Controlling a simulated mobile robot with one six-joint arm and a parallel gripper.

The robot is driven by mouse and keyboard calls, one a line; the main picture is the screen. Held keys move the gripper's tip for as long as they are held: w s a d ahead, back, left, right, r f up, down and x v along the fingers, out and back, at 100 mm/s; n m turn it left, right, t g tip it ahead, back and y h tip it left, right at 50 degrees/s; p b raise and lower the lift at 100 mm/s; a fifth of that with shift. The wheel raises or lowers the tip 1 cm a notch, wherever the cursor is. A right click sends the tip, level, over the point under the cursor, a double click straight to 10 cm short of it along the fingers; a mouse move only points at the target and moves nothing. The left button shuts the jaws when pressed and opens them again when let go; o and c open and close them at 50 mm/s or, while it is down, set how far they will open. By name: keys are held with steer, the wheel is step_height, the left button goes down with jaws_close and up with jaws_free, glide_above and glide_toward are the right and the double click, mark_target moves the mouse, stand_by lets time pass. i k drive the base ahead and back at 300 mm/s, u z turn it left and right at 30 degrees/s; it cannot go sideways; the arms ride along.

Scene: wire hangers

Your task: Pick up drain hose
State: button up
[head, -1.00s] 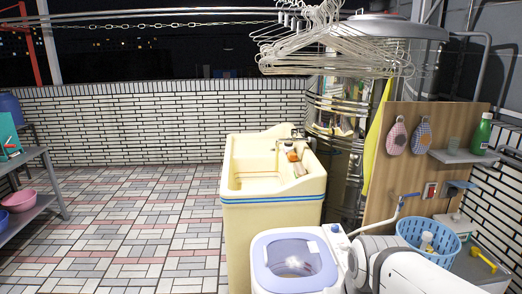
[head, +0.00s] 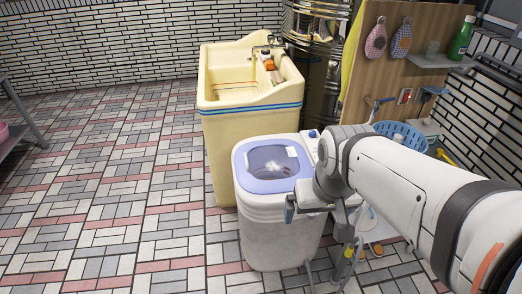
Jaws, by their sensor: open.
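A small round washing machine (head: 258,235) with a lilac lid stands in the middle of the head view, beside the cream sink. A thin grey hose-like piece (head: 311,274) shows low by the machine's right foot, near the picture's bottom edge. It looks like the drain hose, but most of it is out of view or hidden. My gripper (head: 320,232) hangs in front of the machine's right side, its fingers apart and nothing seen between them. It is above the grey piece, and I see no contact between them.
The cream sink (head: 222,150) stands behind the machine. A blue basket (head: 402,136) and a wooden board (head: 385,75) with hanging mitts are at the right, partly behind my arm. Open tiled floor (head: 95,210) lies to the left.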

mark_target(348, 253)
steer(key=z, duration=0.5)
steer(key=k, duration=0.95)
steer(key=z, duration=0.35)
steer(key=i, duration=1.2)
